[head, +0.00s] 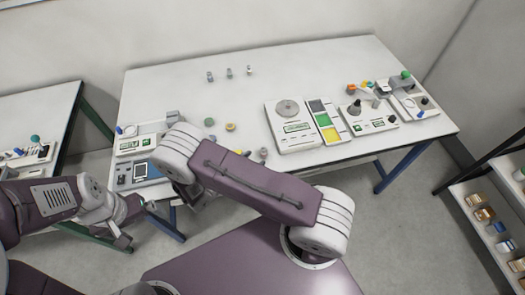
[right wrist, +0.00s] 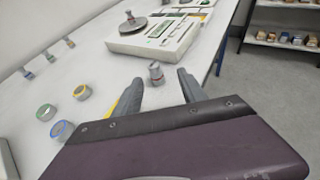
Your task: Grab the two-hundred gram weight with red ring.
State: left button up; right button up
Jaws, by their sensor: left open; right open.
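A small grey knobbed weight (right wrist: 156,74) stands upright on the table in the right wrist view, with a faint reddish band. It also shows in the head view (head: 263,153), just beyond my right forearm. My right gripper (right wrist: 160,86) is open, its fingers pointing at this weight, one to each side. The weight appears just beyond or between the fingertips; contact cannot be told. In the head view my right arm hides most of that gripper. My left gripper (head: 136,222) is open and empty, low at the left beside the table.
A balance (head: 289,128) stands beyond. Three small weights (head: 229,73) stand at the back, with clear table around them.

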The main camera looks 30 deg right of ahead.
aim_at(262, 151)
jog(key=shift+w+d+f, duration=0.35)
jog(key=shift+w+d, duration=0.15)
jog(key=shift+w, duration=0.1)
jog(key=x, duration=0.1)
jog(key=p+x, duration=0.1)
jog(key=x, duration=0.3)
jog(key=shift+w+d, duration=0.1)
jog(key=shift+w, duration=0.25)
jog(key=shift+r, duration=0.1)
grip_shut()
